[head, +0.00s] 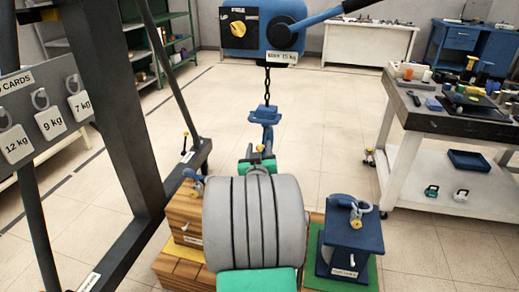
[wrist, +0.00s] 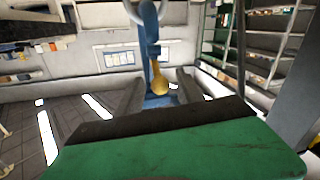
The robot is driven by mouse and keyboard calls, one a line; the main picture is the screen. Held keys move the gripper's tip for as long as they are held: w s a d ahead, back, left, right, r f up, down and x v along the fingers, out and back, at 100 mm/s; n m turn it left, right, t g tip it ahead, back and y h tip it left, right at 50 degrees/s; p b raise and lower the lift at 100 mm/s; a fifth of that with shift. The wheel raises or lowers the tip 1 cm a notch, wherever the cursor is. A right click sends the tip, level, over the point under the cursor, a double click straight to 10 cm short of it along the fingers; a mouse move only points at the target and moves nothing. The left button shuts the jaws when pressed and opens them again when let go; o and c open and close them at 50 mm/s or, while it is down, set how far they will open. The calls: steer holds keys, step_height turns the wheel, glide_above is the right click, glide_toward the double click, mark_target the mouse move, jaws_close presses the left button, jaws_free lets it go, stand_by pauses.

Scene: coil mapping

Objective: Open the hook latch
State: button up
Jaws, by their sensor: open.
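A blue hook (head: 266,116) hangs on a dark chain (head: 267,80) below a blue hoist. In the wrist view the hook (wrist: 150,35) runs down the middle, with a yellow latch (wrist: 159,80) in front of its lower part. The latch also shows as a small yellow spot in the head view (head: 260,148). My gripper (head: 258,164) is at the lower end of the hook. In the wrist view its dark fingers are apart (wrist: 160,92), left and right of the latch. I cannot tell whether they touch it. Part of the hook's lower end is hidden.
The hoist body (head: 262,28) is above, labelled 15 kg. A wooden block stand (head: 185,225) and a blue stand (head: 346,245), each with a shackle-like fitting, stand low at either side. A workbench (head: 455,118) is right. A dark frame post (head: 125,110) with weight cards is left.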

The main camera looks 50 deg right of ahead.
steer(key=shift+c, duration=0.2)
jaws_close()
stand_by(1.1)
